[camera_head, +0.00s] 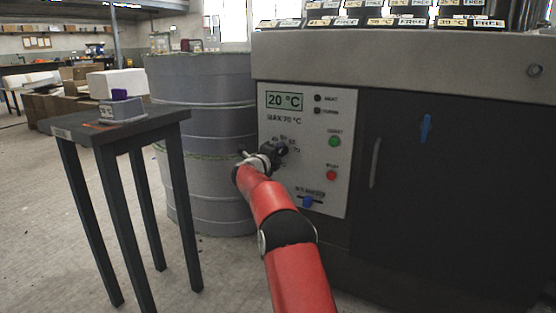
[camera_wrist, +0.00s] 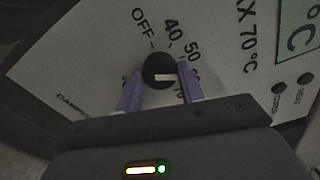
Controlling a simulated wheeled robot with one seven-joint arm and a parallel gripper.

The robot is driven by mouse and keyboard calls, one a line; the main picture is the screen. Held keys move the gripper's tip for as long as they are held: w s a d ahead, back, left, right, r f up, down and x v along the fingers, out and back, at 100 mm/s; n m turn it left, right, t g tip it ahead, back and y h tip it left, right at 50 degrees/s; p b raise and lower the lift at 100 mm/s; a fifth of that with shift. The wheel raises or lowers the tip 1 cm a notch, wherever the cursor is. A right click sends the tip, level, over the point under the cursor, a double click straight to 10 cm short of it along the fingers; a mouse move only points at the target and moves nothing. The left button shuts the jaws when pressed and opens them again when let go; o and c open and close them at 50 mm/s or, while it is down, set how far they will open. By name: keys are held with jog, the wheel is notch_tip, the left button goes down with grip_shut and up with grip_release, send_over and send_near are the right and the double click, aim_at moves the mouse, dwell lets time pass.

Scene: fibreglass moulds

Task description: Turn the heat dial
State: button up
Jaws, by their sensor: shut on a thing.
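The heat dial (camera_wrist: 153,66) is a round black knob with a white pointer mark, on the pale control panel (camera_head: 330,160). In the wrist view its scale reads OFF, 40, 50 and higher marks partly hidden by a finger. The white mark points right, toward the finger covering the upper marks. My gripper (camera_head: 274,151) is at the panel in the head view, hiding most of the dial there. In the wrist view the two purple fingers of my gripper (camera_wrist: 161,88) are on either side of the knob, shut on it. The display (camera_head: 284,101) reads 20 °C.
A dark cabinet door (camera_head: 450,190) is to the right. A grey drum (camera_head: 205,140) and a small dark table (camera_head: 115,130) stand to the left.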

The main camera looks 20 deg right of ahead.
jog(key=shift+f+m+b, duration=0.15)
jog(key=shift+m+b, duration=0.55)
jog(key=shift+m, duration=0.6)
jog(key=o, duration=1)
jog(key=v, duration=0.7)
jog(key=shift+s+a, duration=0.25)
jog(key=shift+a, duration=0.05)
